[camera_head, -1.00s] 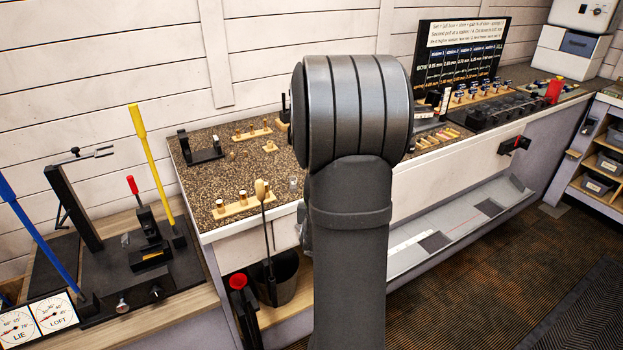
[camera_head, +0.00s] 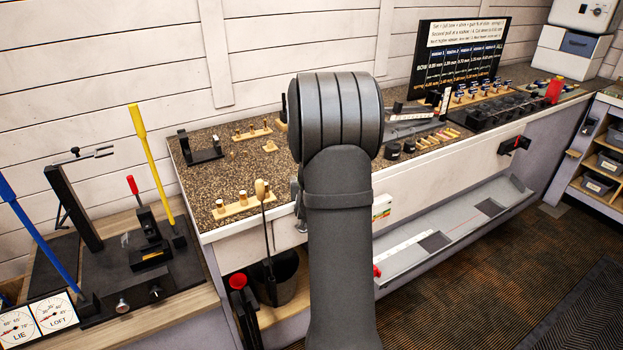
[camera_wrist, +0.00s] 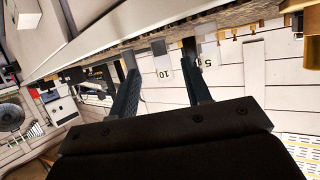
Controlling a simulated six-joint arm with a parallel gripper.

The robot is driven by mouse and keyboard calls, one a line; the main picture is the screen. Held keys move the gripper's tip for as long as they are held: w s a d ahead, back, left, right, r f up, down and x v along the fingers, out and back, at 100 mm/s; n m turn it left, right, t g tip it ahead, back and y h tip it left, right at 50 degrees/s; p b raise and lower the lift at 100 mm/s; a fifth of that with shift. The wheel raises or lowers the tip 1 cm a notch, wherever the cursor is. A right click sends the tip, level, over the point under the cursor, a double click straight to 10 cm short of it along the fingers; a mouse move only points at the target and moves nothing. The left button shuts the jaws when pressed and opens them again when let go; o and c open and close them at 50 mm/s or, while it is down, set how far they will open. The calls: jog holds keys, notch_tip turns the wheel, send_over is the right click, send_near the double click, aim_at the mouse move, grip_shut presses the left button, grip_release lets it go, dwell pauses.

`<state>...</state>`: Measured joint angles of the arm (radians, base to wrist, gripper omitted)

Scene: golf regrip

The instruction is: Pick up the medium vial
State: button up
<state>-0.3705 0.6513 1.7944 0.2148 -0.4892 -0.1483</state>
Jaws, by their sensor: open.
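My gripper (camera_wrist: 159,52) is open in the wrist view, its two dark fingers reaching toward the bench edge. A small clear piece marked 10 (camera_wrist: 162,68), apparently a vial, shows between the fingers, with no clear contact. A second piece marked 5 (camera_wrist: 207,63) shows just right of the right finger, partly covered by it. The wrist picture is upside down, and I cannot tell for sure which piece is the medium vial. In the head view my arm hides the gripper and the vials.
The speckled bench top (camera_head: 222,172) holds a wooden block with pegs (camera_head: 243,204) at its front edge and a black stand (camera_head: 200,148) behind. Dark cups (camera_head: 393,150) and a rack (camera_head: 500,108) stand to the right. A yellow shaft (camera_head: 150,160) rises at left.

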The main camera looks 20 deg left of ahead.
jog(key=shift+x, duration=3.2)
jog(key=shift+a+r, duration=0.1)
jog(key=shift+r, duration=0.15)
jog(key=shift+c, duration=0.4)
grip_shut()
